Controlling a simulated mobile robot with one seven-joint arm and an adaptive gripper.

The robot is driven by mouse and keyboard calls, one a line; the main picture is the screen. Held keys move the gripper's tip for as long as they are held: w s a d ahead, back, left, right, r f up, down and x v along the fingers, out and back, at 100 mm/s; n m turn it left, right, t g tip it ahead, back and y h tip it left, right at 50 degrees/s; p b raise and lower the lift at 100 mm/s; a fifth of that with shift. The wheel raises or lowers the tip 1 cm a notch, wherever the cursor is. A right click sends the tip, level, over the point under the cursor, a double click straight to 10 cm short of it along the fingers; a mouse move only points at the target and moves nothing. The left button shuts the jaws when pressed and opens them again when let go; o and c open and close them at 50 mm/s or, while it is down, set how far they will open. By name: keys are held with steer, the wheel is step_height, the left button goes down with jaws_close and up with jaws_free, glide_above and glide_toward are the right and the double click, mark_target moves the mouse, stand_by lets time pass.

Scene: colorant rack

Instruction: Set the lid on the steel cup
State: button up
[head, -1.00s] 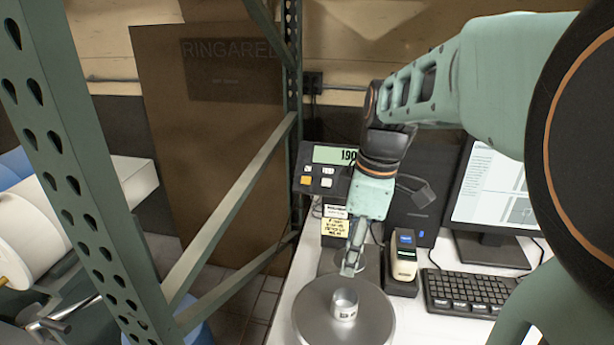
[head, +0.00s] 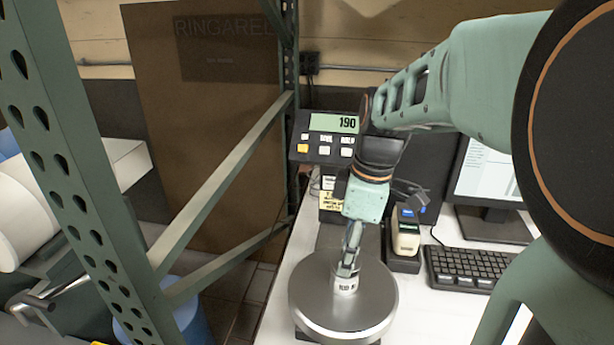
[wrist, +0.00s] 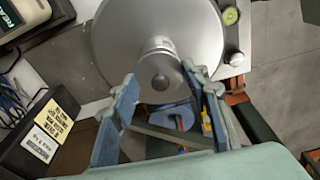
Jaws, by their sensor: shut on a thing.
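The steel cup (head: 346,285) stands on the round metal plate (head: 310,312) of the scale; its side label shows in the head view. In the wrist view the cup (wrist: 157,44) is partly covered by the round grey lid (wrist: 160,72), which has a small knob. My gripper (head: 348,268) points down just over the cup. In the wrist view my gripper (wrist: 160,80) has its two fingers on either side of the lid, shut on it. The lid overlaps the cup in line of sight; whether they touch, I cannot tell.
The scale display (head: 333,123) reads 190 behind the plate. A handheld device (head: 405,235), keyboard (head: 468,268) and monitor (head: 490,190) stand to the right. A green rack upright (head: 75,170) and its braces stand to the left.

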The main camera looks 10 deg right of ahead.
steer(key=shift+f, duration=0.4)
steer(key=shift+f+b, duration=0.5)
steer(key=shift+f, duration=0.05)
steer(key=o, duration=1.2)
steer(key=shift+r, duration=0.15)
